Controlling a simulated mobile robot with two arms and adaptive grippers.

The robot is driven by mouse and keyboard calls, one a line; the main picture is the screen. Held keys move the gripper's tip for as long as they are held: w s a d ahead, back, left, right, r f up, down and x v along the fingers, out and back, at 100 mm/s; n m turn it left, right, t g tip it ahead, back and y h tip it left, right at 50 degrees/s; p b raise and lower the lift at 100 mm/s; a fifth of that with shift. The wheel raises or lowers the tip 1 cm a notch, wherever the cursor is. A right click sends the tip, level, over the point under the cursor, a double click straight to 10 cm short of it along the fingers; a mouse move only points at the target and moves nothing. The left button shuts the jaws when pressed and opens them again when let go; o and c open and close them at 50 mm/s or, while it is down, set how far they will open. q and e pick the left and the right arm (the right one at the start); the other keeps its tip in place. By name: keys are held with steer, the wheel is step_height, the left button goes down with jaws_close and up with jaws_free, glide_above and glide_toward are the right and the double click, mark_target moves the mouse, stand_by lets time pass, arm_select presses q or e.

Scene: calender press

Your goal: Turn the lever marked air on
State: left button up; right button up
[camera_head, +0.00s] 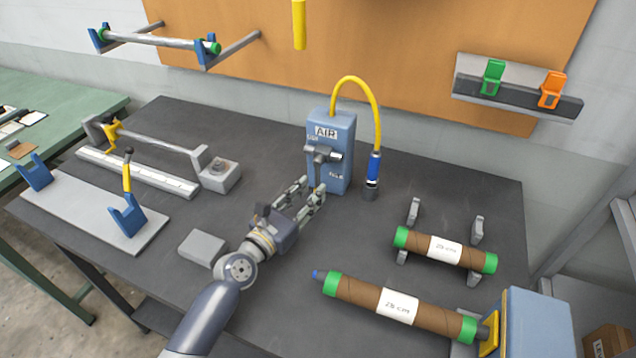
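The blue box marked AIR (334,180) stands upright toward the back middle of the dark table. A dark grey lever (323,156) sits on its front face, with small markings beside it too small to read surely. My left gripper (314,189) reaches up from the lower left, its fingertips just in front of the box and a little below the lever. Its two fingers are apart and nothing shows between them. Whether a fingertip touches the lever or box, I cannot tell. My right gripper is not in view.
A yellow hose (371,95) arches from the box to a blue-ended fitting (374,170) on its right. Brown rolls with green ends (445,249) (398,305) lie at the right. A grey block (202,247) lies left of my arm. The table behind the box's left side is clear.

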mark_target(316, 186)
arm_select(q)
steer(key=x, duration=0.3)
steer(key=shift+w+d, duration=0.2)
steer(key=shift+w, duration=0.25)
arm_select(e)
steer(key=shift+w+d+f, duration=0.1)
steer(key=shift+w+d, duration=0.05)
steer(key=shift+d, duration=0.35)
arm_select(q)
jaws_close()
steer(key=shift+w, duration=0.1)
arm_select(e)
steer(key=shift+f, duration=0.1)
